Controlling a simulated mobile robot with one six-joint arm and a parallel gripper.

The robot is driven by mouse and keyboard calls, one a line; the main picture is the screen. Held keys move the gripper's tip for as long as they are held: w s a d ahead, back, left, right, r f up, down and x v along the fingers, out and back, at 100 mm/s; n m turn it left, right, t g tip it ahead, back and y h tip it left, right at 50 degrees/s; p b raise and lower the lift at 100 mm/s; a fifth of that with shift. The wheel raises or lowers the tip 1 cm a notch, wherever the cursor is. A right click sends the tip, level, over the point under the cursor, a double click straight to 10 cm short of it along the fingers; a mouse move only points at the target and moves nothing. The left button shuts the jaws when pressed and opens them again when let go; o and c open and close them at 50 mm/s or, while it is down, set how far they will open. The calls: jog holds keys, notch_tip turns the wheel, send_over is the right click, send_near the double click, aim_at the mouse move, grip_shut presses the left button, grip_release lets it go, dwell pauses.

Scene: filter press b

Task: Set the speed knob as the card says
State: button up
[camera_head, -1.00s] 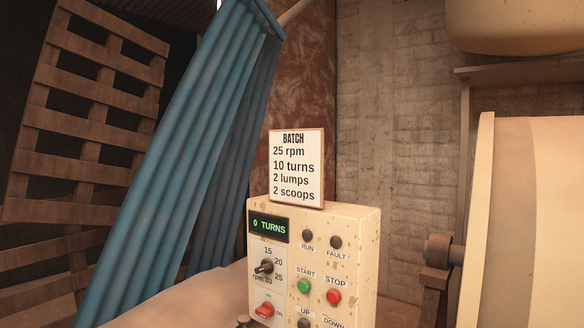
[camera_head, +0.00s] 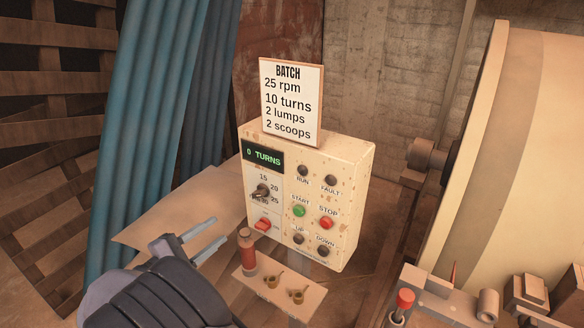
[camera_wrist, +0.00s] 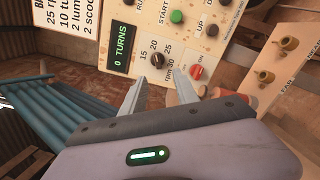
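The card (camera_head: 291,103) on top of the control box reads BATCH, 25 rpm, 10 turns, 2 lumps, 2 scoops. The dark speed knob (camera_head: 262,191) is on the box's left panel, with marks 15, 20, 25 and 30 around it. My gripper (camera_head: 221,229) is open and empty, left of and below the knob, apart from the box. In the wrist view my gripper (camera_wrist: 160,85) has its fingers spread, facing the panel.
The display (camera_head: 264,157) reads 0 TURNS. A red switch (camera_head: 263,224) sits below the knob; green START (camera_head: 299,211) and red STOP (camera_head: 326,223) buttons are to its right. A small shelf (camera_head: 254,286) with a red-brown bottle (camera_head: 247,252) and small cups stands before the box.

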aim_at(257, 196)
jog(key=shift+t, duration=0.4)
jog(key=x, duration=0.5)
jog(key=b+x, duration=0.1)
jog(key=x, duration=1.1)
jog(key=shift+w+a+f, duration=0.2)
jog(key=shift+a+f, duration=0.05)
jog(key=shift+a, duration=0.1)
jog(key=shift+c, duration=0.5)
grip_shut()
